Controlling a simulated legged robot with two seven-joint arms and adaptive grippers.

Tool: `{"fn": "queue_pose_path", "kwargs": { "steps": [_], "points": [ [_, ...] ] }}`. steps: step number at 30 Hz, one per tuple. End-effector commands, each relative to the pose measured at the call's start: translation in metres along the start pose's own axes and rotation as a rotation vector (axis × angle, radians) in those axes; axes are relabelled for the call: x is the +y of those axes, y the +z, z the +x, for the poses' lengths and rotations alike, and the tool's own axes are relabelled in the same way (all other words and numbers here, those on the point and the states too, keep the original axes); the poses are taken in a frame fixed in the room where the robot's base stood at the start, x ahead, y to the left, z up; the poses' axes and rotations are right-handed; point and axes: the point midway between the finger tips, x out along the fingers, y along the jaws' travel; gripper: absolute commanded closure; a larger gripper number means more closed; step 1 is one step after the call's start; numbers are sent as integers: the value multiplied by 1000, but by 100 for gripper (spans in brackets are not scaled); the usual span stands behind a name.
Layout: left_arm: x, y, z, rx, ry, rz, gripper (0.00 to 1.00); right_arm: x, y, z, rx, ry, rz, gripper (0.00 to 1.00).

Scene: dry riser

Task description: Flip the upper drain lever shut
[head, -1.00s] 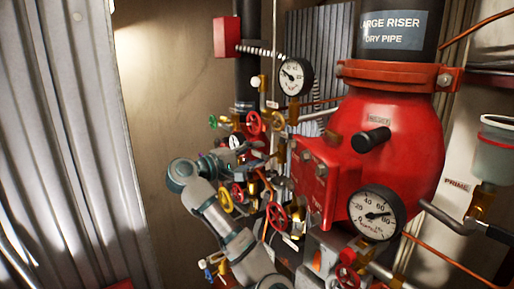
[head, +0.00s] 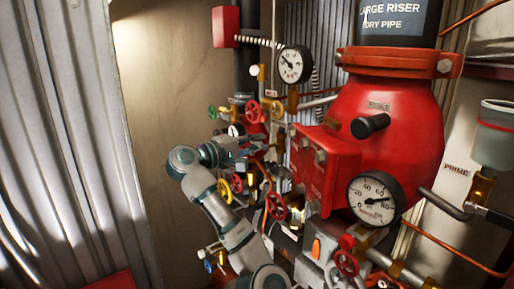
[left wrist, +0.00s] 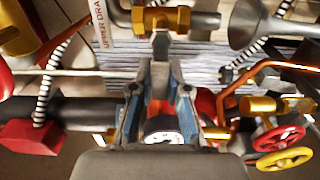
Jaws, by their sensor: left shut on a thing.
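In the left wrist view, the upper drain valve (left wrist: 162,18) is a brass body beside a label reading "UPPER DRA", cut off at the top. Its short grey lever (left wrist: 160,46) comes down from the brass body to between the fingers of my left gripper (left wrist: 160,80). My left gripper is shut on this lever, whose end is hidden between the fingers. In the head view, my left gripper (head: 243,149) is among the crowded small valves left of the red riser body, and the lever cannot be made out there. My right gripper is not in view.
Red handwheels (head: 276,206), a yellow handwheel (head: 224,190) and gauges (head: 371,198) crowd around the gripper. The large red riser valve (head: 385,125) stands to the right. Open space lies at left before the corrugated wall (head: 65,130).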

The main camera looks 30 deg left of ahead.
Motion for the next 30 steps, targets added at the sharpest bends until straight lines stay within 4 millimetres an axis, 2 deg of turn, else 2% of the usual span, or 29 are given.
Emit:
{"fn": "queue_pose_path", "kwargs": {
  "steps": [4,5,7,8,18,20,26,30],
  "points": [
    [-3,0,1,-2,-8,-2,100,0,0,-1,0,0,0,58],
    [-3,0,1,-2,-8,-2,77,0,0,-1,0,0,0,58],
    [-2,0,1,-2,-7,-2,60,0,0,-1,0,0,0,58],
    [-2,0,1,-2,-7,-3,58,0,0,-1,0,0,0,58],
    [-1,-1,-4,1,-3,-2,58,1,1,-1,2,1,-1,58],
    [-1,-1,-11,1,-3,-2,58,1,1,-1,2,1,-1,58],
    [-2,-2,-51,4,-3,-2,58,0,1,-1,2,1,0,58],
    [-3,-8,-65,13,-1,-4,58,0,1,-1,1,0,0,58]
  ]
}}
